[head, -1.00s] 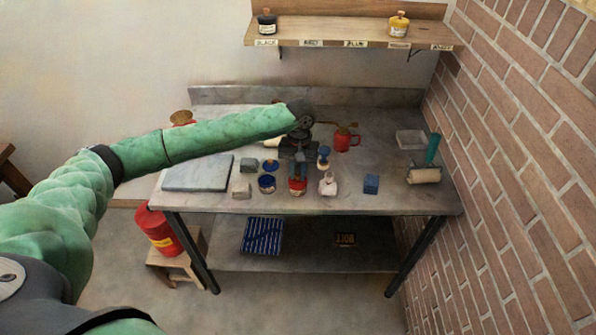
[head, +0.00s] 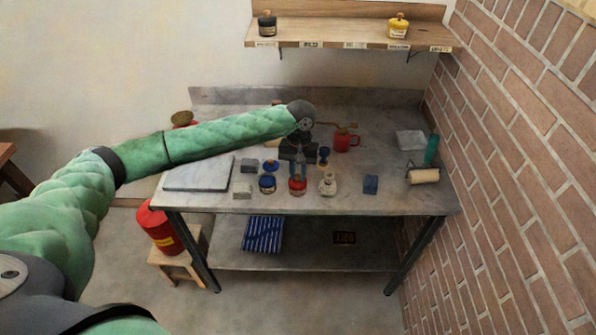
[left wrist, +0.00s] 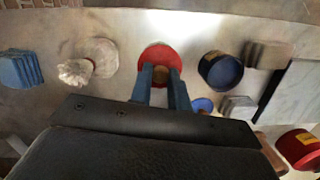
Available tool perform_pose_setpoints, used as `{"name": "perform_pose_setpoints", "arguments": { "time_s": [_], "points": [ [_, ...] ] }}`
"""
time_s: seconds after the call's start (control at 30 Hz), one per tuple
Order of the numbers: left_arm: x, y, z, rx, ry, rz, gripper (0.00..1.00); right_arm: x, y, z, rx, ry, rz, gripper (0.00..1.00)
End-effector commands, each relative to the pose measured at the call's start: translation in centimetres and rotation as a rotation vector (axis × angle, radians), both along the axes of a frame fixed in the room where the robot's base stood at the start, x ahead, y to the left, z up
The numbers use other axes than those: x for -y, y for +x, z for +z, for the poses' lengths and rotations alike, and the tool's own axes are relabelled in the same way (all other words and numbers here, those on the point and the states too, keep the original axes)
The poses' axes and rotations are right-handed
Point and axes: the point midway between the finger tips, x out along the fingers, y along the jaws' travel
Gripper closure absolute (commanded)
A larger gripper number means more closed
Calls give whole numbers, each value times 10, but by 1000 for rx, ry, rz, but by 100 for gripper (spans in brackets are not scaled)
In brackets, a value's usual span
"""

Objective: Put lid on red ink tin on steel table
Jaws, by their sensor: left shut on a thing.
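My right gripper is not in view.
A pale slab (head: 198,174) lies at left.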

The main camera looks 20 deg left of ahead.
Motion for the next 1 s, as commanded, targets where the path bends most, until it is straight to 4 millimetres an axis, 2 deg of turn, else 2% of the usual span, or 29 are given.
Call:
{"name": "perform_pose_setpoints", "arguments": {
  "time_s": [0.27,0.3,0.4,0.63,0.73,1.0],
  "points": [
    [0,0,0,0,0,0,100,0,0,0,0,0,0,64],
    [0,0,0,0,0,0,78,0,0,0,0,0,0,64],
    [0,0,0,0,0,0,58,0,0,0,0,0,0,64],
    [0,0,0,0,0,0,55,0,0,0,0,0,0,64],
    [0,0,0,0,0,0,35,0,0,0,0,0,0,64],
    [0,0,0,0,0,0,35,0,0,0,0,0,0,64]
  ]
}}
